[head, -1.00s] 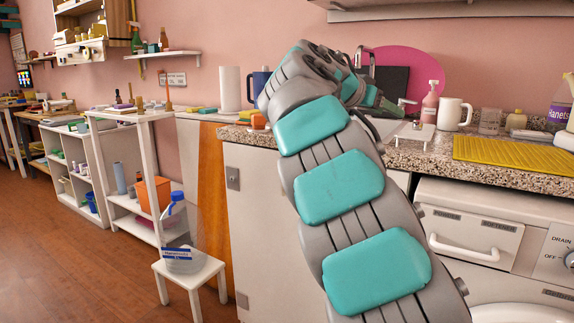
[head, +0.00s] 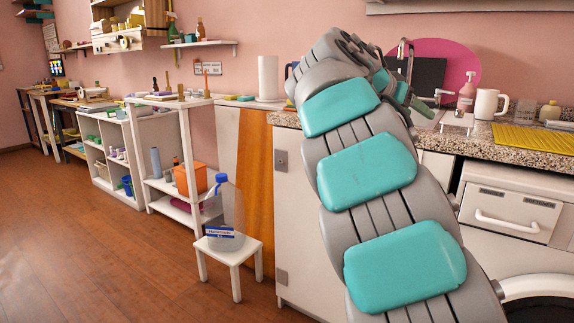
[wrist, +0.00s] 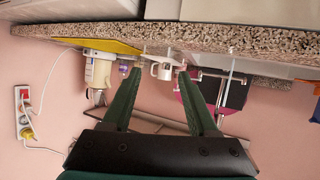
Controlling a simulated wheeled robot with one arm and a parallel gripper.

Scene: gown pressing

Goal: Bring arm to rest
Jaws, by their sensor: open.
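My arm (head: 367,160), grey with teal pads, reaches up and forward toward the counter in the head view. My gripper (wrist: 160,72) shows in the wrist view with its two dark green fingers spread apart and nothing held between them. In the head view the gripper (head: 413,101) is partly hidden behind the arm, in front of the sink area. The wrist view appears upside down, with a white mug (wrist: 162,70) beyond the fingertips. The mug also stands on the counter in the head view (head: 488,103).
The granite counter (head: 460,143) holds a pink pump bottle (head: 467,92) and a yellow mat (head: 535,138). A water jug (head: 225,215) stands on a white stool (head: 228,250) left of the arm. White shelves (head: 107,165) line the wall. The wooden floor at left is clear.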

